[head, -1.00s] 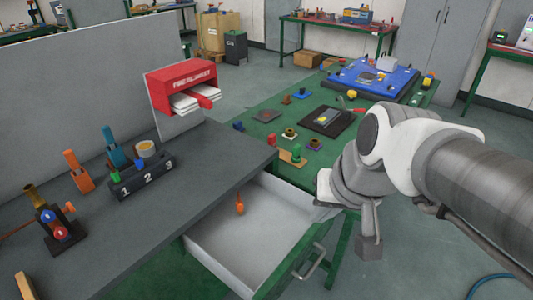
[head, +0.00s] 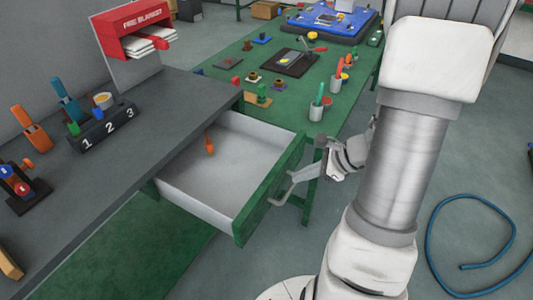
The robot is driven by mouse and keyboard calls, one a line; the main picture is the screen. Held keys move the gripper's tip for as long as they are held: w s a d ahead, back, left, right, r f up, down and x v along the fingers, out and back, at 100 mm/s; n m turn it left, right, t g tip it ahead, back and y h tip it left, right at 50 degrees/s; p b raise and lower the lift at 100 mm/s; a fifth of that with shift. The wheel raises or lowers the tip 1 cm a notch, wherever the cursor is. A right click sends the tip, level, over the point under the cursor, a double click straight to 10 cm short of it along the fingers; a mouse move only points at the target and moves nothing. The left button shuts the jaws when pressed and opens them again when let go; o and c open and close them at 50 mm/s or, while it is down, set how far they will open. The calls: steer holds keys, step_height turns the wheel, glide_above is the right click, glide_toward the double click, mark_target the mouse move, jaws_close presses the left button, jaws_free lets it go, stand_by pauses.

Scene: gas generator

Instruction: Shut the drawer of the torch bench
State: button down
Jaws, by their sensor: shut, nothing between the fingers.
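The drawer (head: 222,187) of the torch bench (head: 165,116) is pulled out, with pale inner walls and a green front panel (head: 262,205). A bent metal handle (head: 287,190) sticks out from that front. A small orange item (head: 209,142) is in the drawer near its back. My gripper (head: 322,158) is shut and empty, just right of the drawer front's far end and near the handle. It is small and partly hidden by my arm, so I cannot tell whether it touches the drawer.
A green-topped table (head: 225,65) with blocks, cups and a blue board (head: 330,22) stands behind. A numbered black holder (head: 108,130) and a red fire-blanket box (head: 139,28) are at the left. A blue hose (head: 437,222) lies on the otherwise clear floor at right.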

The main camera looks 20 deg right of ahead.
mark_target(277, 189)
steer(key=w+f+m+b, duration=0.1)
steer(key=f, duration=0.2)
steer(key=w+a+f+m+b, duration=0.1)
steer(key=w+f, duration=0.1)
steer(key=f, duration=0.2)
steer(key=w+f+m+t+b, duration=0.1)
steer(key=w+f, duration=0.1)
steer(key=f, duration=0.1)
steer(key=shift+w+a+f+m, duration=0.15)
steer(key=shift+f+m, duration=0.15)
steer(key=shift+f, duration=0.05)
steer(key=shift+w, duration=0.1)
steer(key=w+a, duration=0.6)
steer(key=w, duration=0.1)
steer(key=w+a, duration=0.6)
steer(key=w, duration=0.2)
steer(key=w+a+b, duration=0.1)
steer(key=w+a, duration=0.5)
steer(key=w, duration=0.1)
steer(key=shift+w, duration=0.35)
steer(key=shift+w+r, duration=0.1)
steer(key=shift+w, duration=0.05)
steer(key=shift+a+r, duration=0.15)
steer(key=shift+a, duration=0.05)
